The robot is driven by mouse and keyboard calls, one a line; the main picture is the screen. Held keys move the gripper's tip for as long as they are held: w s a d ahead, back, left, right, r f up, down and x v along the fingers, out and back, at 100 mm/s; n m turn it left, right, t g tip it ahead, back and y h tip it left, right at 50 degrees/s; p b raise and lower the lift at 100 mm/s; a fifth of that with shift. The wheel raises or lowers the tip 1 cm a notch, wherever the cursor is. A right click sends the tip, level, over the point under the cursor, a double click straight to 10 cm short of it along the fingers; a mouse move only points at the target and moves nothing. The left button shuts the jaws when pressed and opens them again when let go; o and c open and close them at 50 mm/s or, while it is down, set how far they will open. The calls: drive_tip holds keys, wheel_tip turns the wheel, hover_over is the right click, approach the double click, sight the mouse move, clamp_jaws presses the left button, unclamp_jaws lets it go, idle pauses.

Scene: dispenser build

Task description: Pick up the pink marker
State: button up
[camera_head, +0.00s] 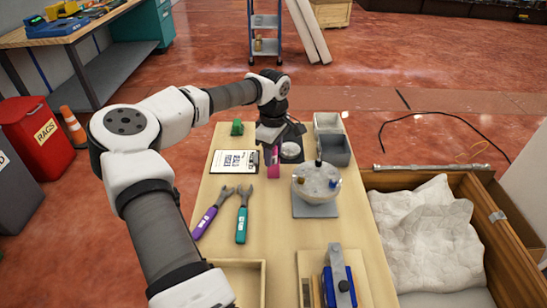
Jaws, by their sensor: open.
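The pink marker (273,163) is a small pink upright shape on the light wooden table (275,230), right of the clipboard. My gripper (270,148) is directly over and around its upper part, pointing down. The gripper's dark body hides the marker's top. The jaws are open; whether a finger touches the marker is too small to tell.
A clipboard (233,161), a green object (237,128), two wrenches (242,215), grey bins (335,149) and a white bowl (317,183) on a grey base stand nearby. A blue tool (341,285) and a wooden tray (262,280) are at the front. A wooden crate (510,265) adjoins the table's right side.

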drive_tip(key=shift+f, duration=0.35)
clamp_jaws()
drive_tip(key=shift+r, duration=0.15)
wheel_tip(320, 180, up, 20)
drive_tip(key=b, duration=0.1)
idle(0.5)
